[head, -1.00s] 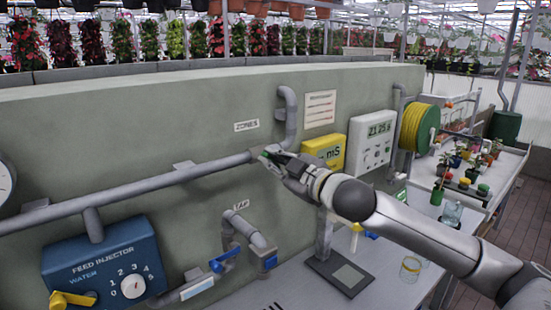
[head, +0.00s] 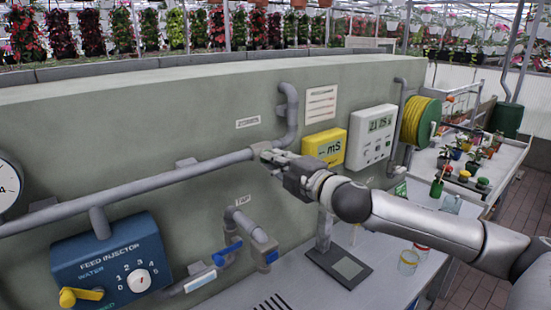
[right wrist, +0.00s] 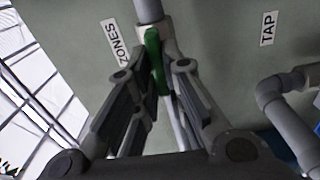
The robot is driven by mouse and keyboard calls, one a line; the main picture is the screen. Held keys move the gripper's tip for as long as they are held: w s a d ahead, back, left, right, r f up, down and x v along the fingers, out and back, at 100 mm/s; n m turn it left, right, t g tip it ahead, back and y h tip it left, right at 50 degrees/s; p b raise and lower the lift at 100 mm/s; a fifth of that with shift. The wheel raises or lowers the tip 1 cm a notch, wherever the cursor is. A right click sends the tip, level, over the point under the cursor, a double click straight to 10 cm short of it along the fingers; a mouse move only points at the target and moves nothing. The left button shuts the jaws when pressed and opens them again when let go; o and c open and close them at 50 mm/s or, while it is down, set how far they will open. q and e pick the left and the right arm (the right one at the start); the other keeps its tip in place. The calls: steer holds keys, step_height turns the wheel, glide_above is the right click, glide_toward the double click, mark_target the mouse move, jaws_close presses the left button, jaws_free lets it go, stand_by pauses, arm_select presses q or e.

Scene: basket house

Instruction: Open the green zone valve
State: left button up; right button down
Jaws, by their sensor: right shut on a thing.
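The green valve handle (right wrist: 153,62) shows in the right wrist view, on the grey pipe (right wrist: 148,10) below the ZONES label (right wrist: 115,42). My right gripper (right wrist: 160,75) has its two fingers on either side of this handle and is shut on it. In the head view my right gripper (head: 272,158) is at the right end of the long grey pipe (head: 150,182), under the bend. There its fingers largely hide the handle. My left gripper is not in view.
Below are a tap with a blue lever (head: 227,252) and the blue feed injector box (head: 110,265). A yellow meter (head: 324,146), a white controller (head: 371,138) and a yellow hose reel (head: 418,122) are on the wall to the right. A glass jar (head: 408,262) stands on the bench.

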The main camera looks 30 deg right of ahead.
steer(key=shift+d+r+n, duration=0.1)
steer(key=shift+r+n, duration=0.15)
steer(key=shift+n, duration=0.15)
steer(key=c, duration=1.5)
jaws_free()
steer(key=shift+c, duration=0.2)
steer(key=shift+w+f, duration=0.1)
steer(key=shift+f, duration=0.1)
